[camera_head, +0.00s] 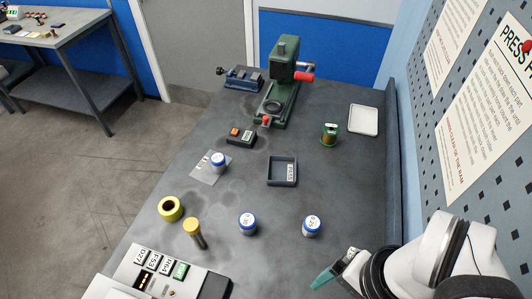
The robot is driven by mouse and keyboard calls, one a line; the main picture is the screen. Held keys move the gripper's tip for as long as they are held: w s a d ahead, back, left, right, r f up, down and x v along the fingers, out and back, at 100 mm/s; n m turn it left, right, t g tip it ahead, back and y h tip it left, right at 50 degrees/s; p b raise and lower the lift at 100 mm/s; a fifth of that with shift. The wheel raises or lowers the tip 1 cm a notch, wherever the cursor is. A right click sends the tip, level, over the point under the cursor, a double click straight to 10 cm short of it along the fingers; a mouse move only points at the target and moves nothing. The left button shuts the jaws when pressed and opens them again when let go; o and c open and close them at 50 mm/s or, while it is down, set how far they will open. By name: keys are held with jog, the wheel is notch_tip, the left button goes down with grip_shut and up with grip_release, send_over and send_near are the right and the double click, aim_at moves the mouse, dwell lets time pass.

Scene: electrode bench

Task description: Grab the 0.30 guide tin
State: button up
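Three small white tins with blue rims or lids stand on the dark bench in the head view. One tin (247,224) is at the front middle, and another tin (312,226) stands to its right. A third tin (218,161) stands farther back on a pale sheet (208,169). The marks on their tops are too small to read, so I cannot tell which is the 0.30 guide tin. My gripper (323,279) is at the lower right, in front of the right tin and apart from it. Its teal tip shows, but its opening is not clear.
A shallow dark tray (271,182) lies behind the front tins. A yellow ring (170,208) and a yellow-capped cylinder (194,230) are at left. A control panel (165,275) is at the front left. A green press (283,75), spool (329,134) and white tray (363,120) stand farther back.

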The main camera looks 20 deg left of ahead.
aim_at(245, 228)
jog(key=w+a+f+n+t+h, duration=0.35)
jog(key=w+n+h, duration=0.2)
jog(key=n, duration=0.65)
jog(key=w+a+f+n+t+h, duration=0.35)
jog(key=n+h, duration=0.25)
jog(key=n, duration=0.7)
jog(key=s+a+f+n+t+y, duration=0.1)
jog(key=a+f+n+t+y, duration=0.1)
jog(key=a+n, duration=0.3)
jog(key=s+a+f+n+t+y, duration=0.1)
jog(key=a+f+n+t+y, duration=0.1)
jog(key=a+n, duration=0.3)
jog(key=s+a+f+n+t+y, duration=0.1)
jog(key=a+f+n+t+y, duration=0.1)
jog(key=a+f+n+y, duration=0.2)
jog(key=shift+s+a+f+n+t, duration=0.15)
jog(key=shift+a+f+n+t, duration=0.05)
jog(key=shift+a+n, duration=0.2)
jog(key=shift+s+a+f+n+t, duration=0.2)
jog(key=shift+a+n, duration=0.1)
jog(key=shift+a, duration=0.1)
jog(key=x, duration=0.9)
jog(key=shift+w+f, duration=0.15)
jog(key=shift+w, duration=0.1)
jog(key=x, duration=0.6)
jog(key=shift+a, duration=0.3)
grip_shut()
